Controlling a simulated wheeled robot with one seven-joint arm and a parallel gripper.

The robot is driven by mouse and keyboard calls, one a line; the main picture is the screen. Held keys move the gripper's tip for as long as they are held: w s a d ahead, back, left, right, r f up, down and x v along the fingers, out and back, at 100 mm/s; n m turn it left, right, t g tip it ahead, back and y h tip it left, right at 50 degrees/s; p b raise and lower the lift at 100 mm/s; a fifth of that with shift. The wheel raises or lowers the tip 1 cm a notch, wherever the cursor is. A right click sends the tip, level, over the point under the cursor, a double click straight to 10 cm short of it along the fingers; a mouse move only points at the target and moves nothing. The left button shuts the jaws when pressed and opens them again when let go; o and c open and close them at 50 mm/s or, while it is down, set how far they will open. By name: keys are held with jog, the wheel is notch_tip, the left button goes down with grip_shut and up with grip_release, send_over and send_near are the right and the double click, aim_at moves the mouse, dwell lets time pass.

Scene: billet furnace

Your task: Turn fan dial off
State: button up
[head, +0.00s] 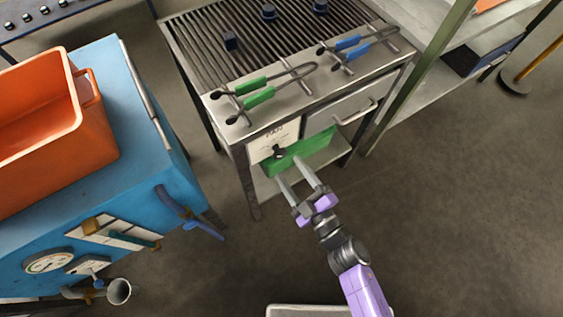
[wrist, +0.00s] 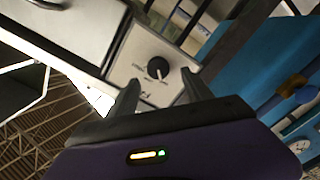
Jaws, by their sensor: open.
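The fan dial (head: 279,153) is a small black knob on a pale labelled panel (head: 263,146) at the front of the grill-topped table. In the wrist view the dial (wrist: 157,68) sits on the white panel face (wrist: 140,50), with lettering too small to read. Its setting cannot be told. My gripper (head: 288,168) is open, with its two fingers pointing at the panel from the front. In the wrist view the gripper fingertips (wrist: 160,84) lie either side of and just short of the dial. I see no contact with the dial.
A green panel (head: 312,150) and a drawer with a bar handle (head: 356,113) are beside the dial panel. Green-handled tongs (head: 259,97) and blue-handled tongs (head: 350,50) lie on the grill. A blue cabinet (head: 85,215) with an orange bin (head: 55,125) stands left. Open floor lies right.

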jog(key=v, duration=0.4)
dwell(0.5)
jog(key=s+d+r+m+t+h, duration=0.2)
jog(key=s+d+r+m+h, duration=0.15)
jog(key=d+r+m, duration=0.35)
jog(key=s+d+r+m+g+h, duration=0.1)
jog(key=s+d+r+m+h, duration=0.2)
jog(key=s, duration=0.6)
jog(key=s+d+r+m+g+h, duration=0.1)
jog(key=s+d+r+m+h, duration=0.2)
jog(key=s+d+r+m, duration=0.3)
jog(key=s+d+r, duration=0.1)
jog(key=s+r, duration=0.1)
jog(key=s, duration=0.2)
jog(key=shift+s+r, duration=0.3)
jog(key=shift+r, duration=0.05)
